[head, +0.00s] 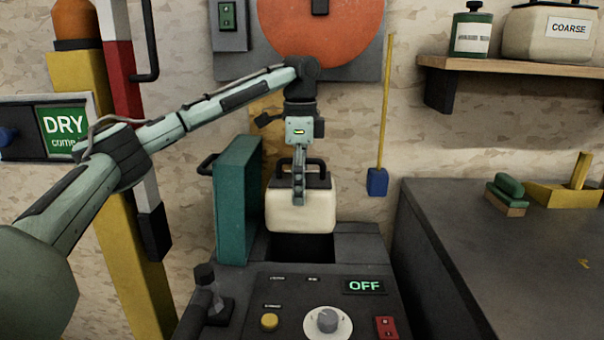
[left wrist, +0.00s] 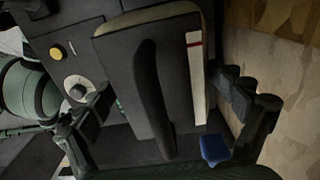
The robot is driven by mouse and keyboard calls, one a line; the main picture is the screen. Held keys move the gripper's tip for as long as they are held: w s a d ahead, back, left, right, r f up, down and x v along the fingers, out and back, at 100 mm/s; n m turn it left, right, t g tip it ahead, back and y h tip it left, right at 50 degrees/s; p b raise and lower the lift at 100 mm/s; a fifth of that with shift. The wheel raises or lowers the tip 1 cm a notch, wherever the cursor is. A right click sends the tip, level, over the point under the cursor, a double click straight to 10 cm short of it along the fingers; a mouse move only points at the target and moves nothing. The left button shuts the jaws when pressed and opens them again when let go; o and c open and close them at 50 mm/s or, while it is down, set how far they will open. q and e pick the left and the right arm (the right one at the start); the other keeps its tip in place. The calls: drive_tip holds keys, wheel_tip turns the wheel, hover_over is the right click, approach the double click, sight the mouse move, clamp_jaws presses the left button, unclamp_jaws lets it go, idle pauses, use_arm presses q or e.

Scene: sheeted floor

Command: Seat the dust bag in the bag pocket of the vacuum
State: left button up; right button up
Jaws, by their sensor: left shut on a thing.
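The dust bag (head: 315,213) is a cream block with a dark top and a black handle (head: 318,163). My left gripper (head: 299,196) comes down from above and is shut on the bag's handle. The bag hangs about upright over the vacuum (head: 362,246), above its dark bag pocket (head: 300,247). Whether its bottom edge has entered the opening is hard to tell. In the left wrist view, the handle (left wrist: 150,98) crosses the bag's dark top, beside a white strip (left wrist: 195,80) with a red line. My right gripper is out of view.
A teal lid (head: 237,205) stands open just left of the bag. The vacuum's panel carries a grey dial (head: 327,320), a yellow button (head: 269,322) and a display (head: 364,287) reading OFF. A dark workbench (head: 480,250) stands right. A yellow pole with a blue end (head: 377,182) hangs behind.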

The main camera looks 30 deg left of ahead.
sight(300, 229)
use_arm(q)
drive_tip(key=shift+w+a+r, duration=0.1)
drive_tip(key=shift+w+a, duration=0.1)
drive_tip(key=shift+w, duration=0.15)
drive_tip(key=shift+s+r, duration=0.1)
drive_tip(key=shift+d, duration=0.1)
drive_tip(key=shift+f, duration=2.9)
drive_tip(key=shift+f, duration=1.1)
drive_tip(key=shift+f, duration=0.5)
drive_tip(key=shift+f, duration=0.85)
drive_tip(key=shift+f, duration=0.5)
